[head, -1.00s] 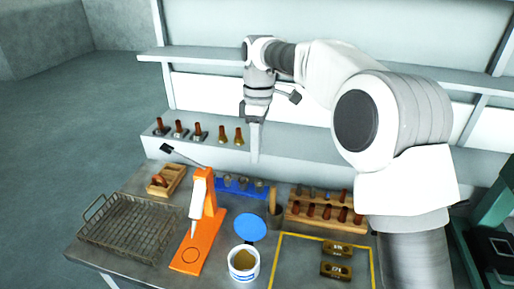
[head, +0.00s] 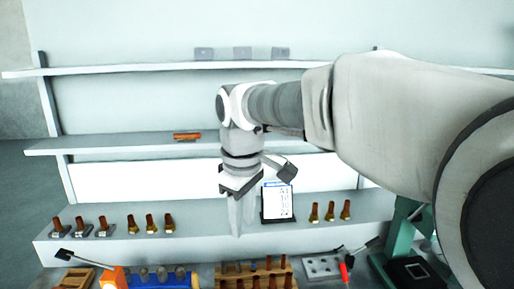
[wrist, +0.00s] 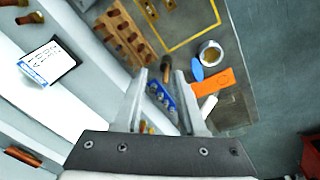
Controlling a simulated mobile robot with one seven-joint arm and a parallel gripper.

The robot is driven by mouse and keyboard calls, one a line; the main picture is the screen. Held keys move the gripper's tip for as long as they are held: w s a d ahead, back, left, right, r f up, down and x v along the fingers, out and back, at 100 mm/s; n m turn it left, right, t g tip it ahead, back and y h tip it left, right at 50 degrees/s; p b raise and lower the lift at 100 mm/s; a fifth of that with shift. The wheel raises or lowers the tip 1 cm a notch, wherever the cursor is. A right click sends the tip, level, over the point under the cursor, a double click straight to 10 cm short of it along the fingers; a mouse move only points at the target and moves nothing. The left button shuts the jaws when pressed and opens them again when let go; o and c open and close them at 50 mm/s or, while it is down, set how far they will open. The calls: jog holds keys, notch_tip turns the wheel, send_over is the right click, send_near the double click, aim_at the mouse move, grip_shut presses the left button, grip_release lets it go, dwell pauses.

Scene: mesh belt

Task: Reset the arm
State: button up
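My arm (head: 400,110) reaches in from the right across the head view. My gripper (head: 242,215) points down in front of the lower ledge of the shelf unit. In the wrist view my gripper (wrist: 161,75) has its two fingers spread apart, with nothing held between them. The bench and its items show beyond the fingertips, some way off.
The shelf unit holds brown-topped pieces (head: 151,224), a clipboard (head: 277,202) and a brown piece (head: 187,136). Below are a wooden rack (wrist: 124,32), a blue rack (wrist: 162,102), an orange stand (wrist: 213,83) and a white tub (wrist: 210,53). A green machine (head: 400,235) stands at right.

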jog(key=s+d+f+m+t, duration=0.2)
jog(key=s+d+m, duration=0.3)
jog(key=s+d, duration=0.3)
jog(key=s+d+f+m+t, duration=0.2)
jog(key=s+d+m, duration=0.4)
jog(key=s+d, duration=0.2)
jog(key=shift+s+d+f+m, duration=0.3)
jog(key=shift+s+d, duration=0.05)
jog(key=shift+s+a, duration=0.1)
